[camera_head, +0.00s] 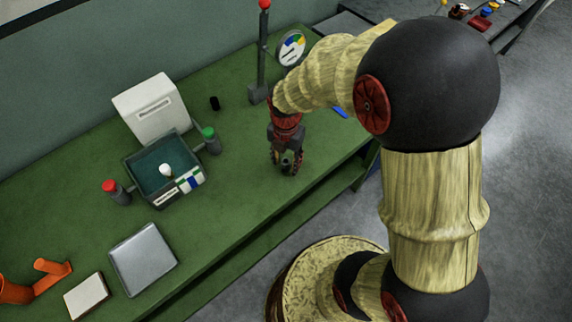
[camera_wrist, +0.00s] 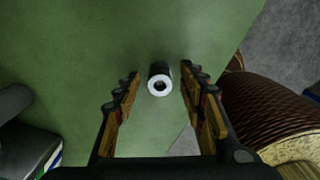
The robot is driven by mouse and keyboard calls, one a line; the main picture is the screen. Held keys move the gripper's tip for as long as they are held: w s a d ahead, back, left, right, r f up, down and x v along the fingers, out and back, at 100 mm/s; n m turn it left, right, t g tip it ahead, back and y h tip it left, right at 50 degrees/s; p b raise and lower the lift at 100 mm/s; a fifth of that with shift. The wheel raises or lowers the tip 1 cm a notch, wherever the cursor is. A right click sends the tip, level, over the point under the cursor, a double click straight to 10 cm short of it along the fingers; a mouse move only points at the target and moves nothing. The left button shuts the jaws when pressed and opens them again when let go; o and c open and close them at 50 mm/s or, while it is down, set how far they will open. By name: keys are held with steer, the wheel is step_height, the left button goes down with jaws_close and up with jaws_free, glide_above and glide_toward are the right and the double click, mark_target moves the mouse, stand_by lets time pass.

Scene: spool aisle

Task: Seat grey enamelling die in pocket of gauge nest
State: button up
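In the wrist view a short dark grey cylinder, which looks like the enamelling die (camera_wrist: 160,87), stands on the green bench, with a pale ring and a dark central hole on its near end. My gripper (camera_wrist: 160,80) is open around it, with green bench showing between the die and each finger. In the head view my gripper (camera_head: 286,168) points down at the bench right of centre and mostly hides the die. A dark tray-like fixture with a teal inside, probably the gauge nest (camera_head: 137,186), sits to the left. A small white piece (camera_head: 165,170) shows inside it; I cannot make out the pocket.
Red-capped (camera_head: 118,192) and green-capped (camera_head: 211,141) posts flank the fixture. A white box (camera_head: 150,108) stands behind it, and a small black cylinder (camera_head: 214,103) beyond. A tall red-tipped post (camera_head: 262,55) rises behind my gripper. The bench between gripper and fixture is clear.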

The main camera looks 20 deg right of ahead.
steer(key=c, duration=1)
